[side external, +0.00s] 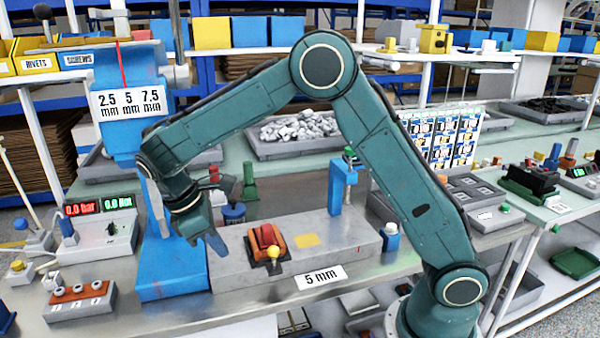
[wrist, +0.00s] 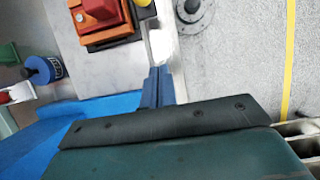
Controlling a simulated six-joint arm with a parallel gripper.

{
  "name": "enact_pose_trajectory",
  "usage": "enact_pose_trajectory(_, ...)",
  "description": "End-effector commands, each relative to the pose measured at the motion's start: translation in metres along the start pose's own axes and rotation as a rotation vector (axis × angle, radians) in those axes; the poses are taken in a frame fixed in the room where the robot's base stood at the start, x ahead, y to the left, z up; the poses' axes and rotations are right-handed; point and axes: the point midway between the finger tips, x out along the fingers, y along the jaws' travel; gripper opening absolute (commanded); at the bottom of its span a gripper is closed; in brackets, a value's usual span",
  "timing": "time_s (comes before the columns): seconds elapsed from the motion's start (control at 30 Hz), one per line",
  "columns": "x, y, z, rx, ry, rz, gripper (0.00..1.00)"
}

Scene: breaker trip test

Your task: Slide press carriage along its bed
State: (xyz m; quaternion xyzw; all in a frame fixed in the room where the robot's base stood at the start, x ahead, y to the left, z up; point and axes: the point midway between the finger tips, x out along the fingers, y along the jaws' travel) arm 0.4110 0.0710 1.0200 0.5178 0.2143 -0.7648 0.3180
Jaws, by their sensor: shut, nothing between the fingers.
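The press carriage (side external: 266,240), a red and orange block with a yellow knob (side external: 273,252) at its front, sits on the grey bed (side external: 340,243). My gripper (side external: 216,244) is shut and empty, pointing down just left of the carriage, beside the blue press frame (side external: 170,265). In the wrist view, the fingertips (wrist: 158,75) are together, below and right of the carriage (wrist: 104,14), with a visible gap. The carriage's top edge is cut off there. The exact height of the fingertips over the bed cannot be told.
A yellow patch (side external: 306,240) marks the bed right of the carriage. A "5 mm" label (side external: 320,277) is on its front. A blue post (side external: 342,188) stands behind the bed, and a blue block (side external: 389,237) at its right end.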

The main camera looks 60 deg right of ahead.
Motion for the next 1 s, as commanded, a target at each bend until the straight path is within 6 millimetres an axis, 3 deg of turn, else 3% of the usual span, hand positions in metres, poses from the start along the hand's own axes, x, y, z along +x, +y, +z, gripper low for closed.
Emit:
enact_pose_trajectory(0.57,0.086,-0.001,0.001,0.001,-0.003,-0.005,0.0)
enact_pose_trajectory(0.8,0.093,0.0,0.026,0.002,0.001,-0.003,0.0)
enact_pose_trajectory(1.0,0.097,-0.001,0.036,0.001,0.001,-0.002,0.0)
